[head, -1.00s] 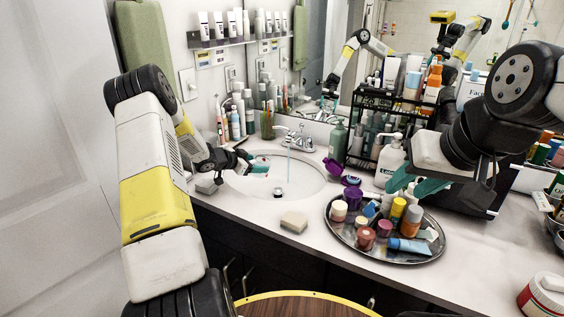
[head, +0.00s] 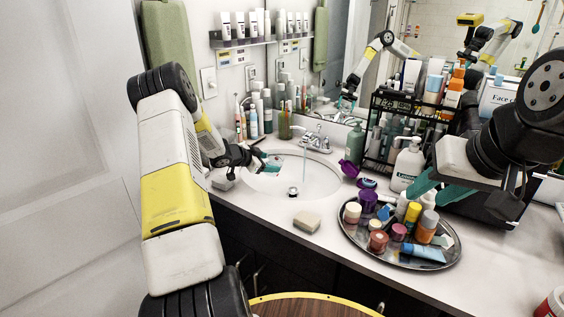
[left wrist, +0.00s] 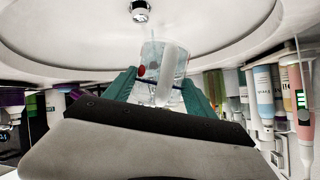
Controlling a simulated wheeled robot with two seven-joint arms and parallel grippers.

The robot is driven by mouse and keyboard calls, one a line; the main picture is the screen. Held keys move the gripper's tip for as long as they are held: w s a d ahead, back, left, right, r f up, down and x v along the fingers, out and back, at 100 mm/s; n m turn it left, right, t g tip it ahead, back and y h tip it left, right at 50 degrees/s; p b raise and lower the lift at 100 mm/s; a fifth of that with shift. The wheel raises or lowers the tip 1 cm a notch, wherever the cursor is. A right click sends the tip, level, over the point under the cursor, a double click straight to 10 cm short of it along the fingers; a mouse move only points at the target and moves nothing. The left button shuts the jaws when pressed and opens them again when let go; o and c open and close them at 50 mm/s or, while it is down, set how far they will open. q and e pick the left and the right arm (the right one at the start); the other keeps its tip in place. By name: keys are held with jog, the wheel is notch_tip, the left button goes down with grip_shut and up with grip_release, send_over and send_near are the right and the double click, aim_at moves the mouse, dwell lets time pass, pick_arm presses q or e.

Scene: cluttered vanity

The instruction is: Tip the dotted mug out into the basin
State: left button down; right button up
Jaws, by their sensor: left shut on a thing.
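The dotted mug (left wrist: 165,62) is pale and see-through, with a red dot showing. It is between the teal fingers of my left gripper (left wrist: 157,88) in the left wrist view. In the head view my left gripper (head: 268,163) is shut on it over the left part of the basin (head: 325,183). There the mug is mostly hidden or too faint to make out, and I cannot tell its exact tilt. The drain (head: 293,191) is in front of and to the right of the mug. My right gripper (head: 427,197) is open and empty above the back of the round tray.
A soap bar (head: 307,221) lies on the counter before the basin. The round tray (head: 400,262) holds several jars and tubes. A pump bottle (head: 407,165) stands behind it. Bottles (head: 254,115) stand left of the faucet.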

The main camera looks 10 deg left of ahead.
dwell(0.5)
pick_arm(q)
jog(key=shift+r+m+y, duration=0.15)
jog(key=shift+m+y, duration=0.25)
jog(key=shift+y, duration=0.1)
jog(key=shift+m+y, duration=0.3)
jog(key=shift+y, duration=0.1)
dwell(0.6)
jog(key=shift+m+y, duration=0.3)
jog(key=shift+y, duration=0.1)
jog(key=shift+d, duration=0.1)
